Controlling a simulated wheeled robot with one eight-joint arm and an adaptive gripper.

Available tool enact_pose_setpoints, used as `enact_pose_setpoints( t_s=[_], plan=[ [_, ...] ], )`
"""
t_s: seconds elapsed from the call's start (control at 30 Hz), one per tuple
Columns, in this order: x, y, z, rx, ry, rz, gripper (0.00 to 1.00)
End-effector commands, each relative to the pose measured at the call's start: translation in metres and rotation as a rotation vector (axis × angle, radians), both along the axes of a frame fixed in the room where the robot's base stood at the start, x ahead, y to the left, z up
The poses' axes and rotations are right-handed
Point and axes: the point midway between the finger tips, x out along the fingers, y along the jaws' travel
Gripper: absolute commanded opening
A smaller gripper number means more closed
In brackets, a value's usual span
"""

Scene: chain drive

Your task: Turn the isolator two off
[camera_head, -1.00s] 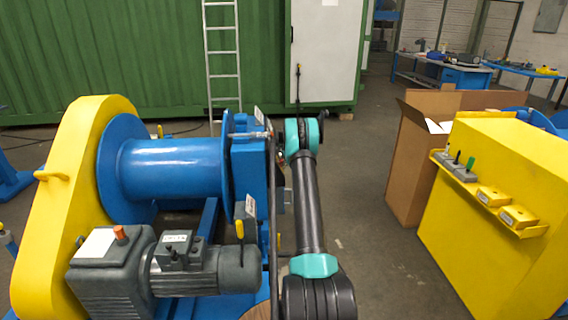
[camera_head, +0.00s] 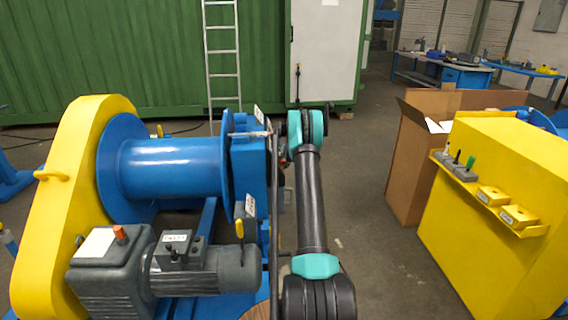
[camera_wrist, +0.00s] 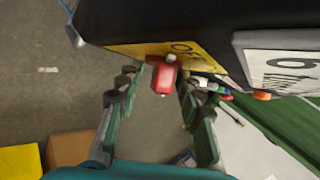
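A red isolator handle (camera_wrist: 163,79) shows in the wrist view, on a yellow plate (camera_wrist: 128,49) with partly readable dark lettering, fixed to a dark box. My gripper (camera_wrist: 157,84) is open, one finger on each side of the red handle. The right finger is close to the handle; a gap shows on the left. I cannot tell whether either finger touches it. In the head view, the handle and my fingertips are hidden behind my arm and the blue frame (camera_head: 249,168).
A white label (camera_wrist: 285,68) sits right of the handle. In the head view, a blue drum (camera_head: 175,165) and grey motor (camera_head: 215,270) stand left of my arm. A cardboard box (camera_head: 408,165) and yellow cabinet (camera_head: 480,220) stand right, with open floor between.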

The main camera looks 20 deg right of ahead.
Motion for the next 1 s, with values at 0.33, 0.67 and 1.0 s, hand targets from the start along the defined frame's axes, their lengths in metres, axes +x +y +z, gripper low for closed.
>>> enact_pose_setpoints(
  t_s=[0.33, 0.67, 1.0],
  plan=[
    [-0.005, 0.000, 0.007, 0.001, 0.000, -0.001, 0.36],
    [-0.039, 0.001, 0.046, 0.001, 0.001, -0.002, 0.36],
    [-0.071, 0.002, 0.083, 0.000, 0.001, 0.000, 0.36]
  ],
)
